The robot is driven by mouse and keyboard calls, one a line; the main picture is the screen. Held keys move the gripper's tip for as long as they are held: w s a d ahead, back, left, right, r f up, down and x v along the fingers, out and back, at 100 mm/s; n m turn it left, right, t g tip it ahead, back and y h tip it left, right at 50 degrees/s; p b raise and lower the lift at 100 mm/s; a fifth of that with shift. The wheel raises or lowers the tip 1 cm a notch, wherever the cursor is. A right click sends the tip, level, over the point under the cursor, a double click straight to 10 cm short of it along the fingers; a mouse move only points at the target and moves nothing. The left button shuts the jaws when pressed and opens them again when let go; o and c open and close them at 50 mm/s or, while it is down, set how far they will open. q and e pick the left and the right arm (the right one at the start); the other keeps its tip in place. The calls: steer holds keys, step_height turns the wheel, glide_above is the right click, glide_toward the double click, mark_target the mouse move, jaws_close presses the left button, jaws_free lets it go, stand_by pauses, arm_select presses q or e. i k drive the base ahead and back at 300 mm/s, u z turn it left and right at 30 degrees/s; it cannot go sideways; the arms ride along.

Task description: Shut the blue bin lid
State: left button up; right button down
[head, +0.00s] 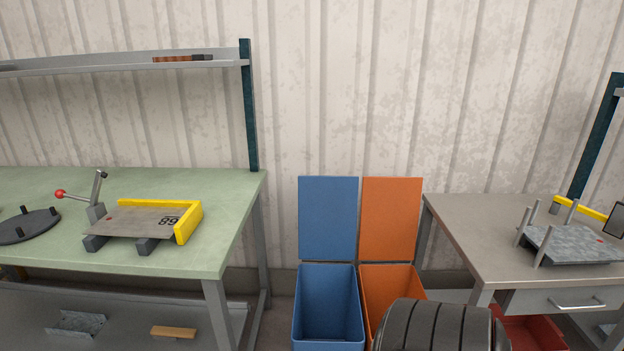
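The blue bin (327,312) stands on the floor between the two benches, and its inside shows empty from here. Its blue lid (328,218) is open and stands upright behind the bin, near the wall. The lower front of the bin is cut off by the bottom edge of the head view. Neither my left nor my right gripper is in view.
An orange bin (385,285) with its orange lid (390,218) upright stands close to the right of the blue bin. A dark ribbed rounded shape covers part of it. A green-topped bench (150,262) is at left, a grey bench (462,232) at right.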

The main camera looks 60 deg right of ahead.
mark_target(328, 205)
steer(key=z, duration=0.35)
steer(key=i, duration=0.85)
steer(key=z, duration=0.55)
